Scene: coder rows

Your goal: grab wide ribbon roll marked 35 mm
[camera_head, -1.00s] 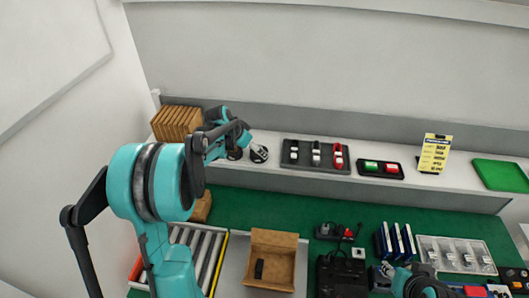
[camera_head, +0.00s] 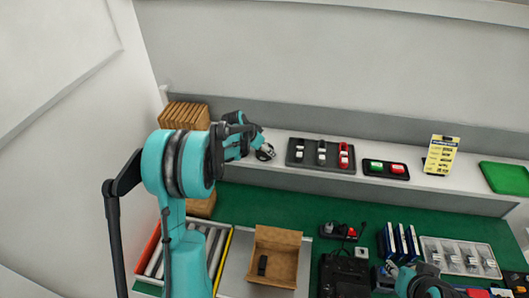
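A small dark and white roll (camera_head: 265,152) stands on the shelf at the left of the middle. Its marking is too small to read, so I cannot tell if it is the 35 mm ribbon roll. My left gripper (camera_head: 250,134) is right beside this roll at its upper left.
On the shelf (camera_head: 290,176) stand stacked brown cartons (camera_head: 184,115), a black tray of stamps (camera_head: 320,156), a green and red pad tray (camera_head: 386,168), a yellow sign (camera_head: 440,155) and a green tray (camera_head: 505,178). Below are an open carton (camera_head: 276,257), rollers and blue boxes (camera_head: 399,242).

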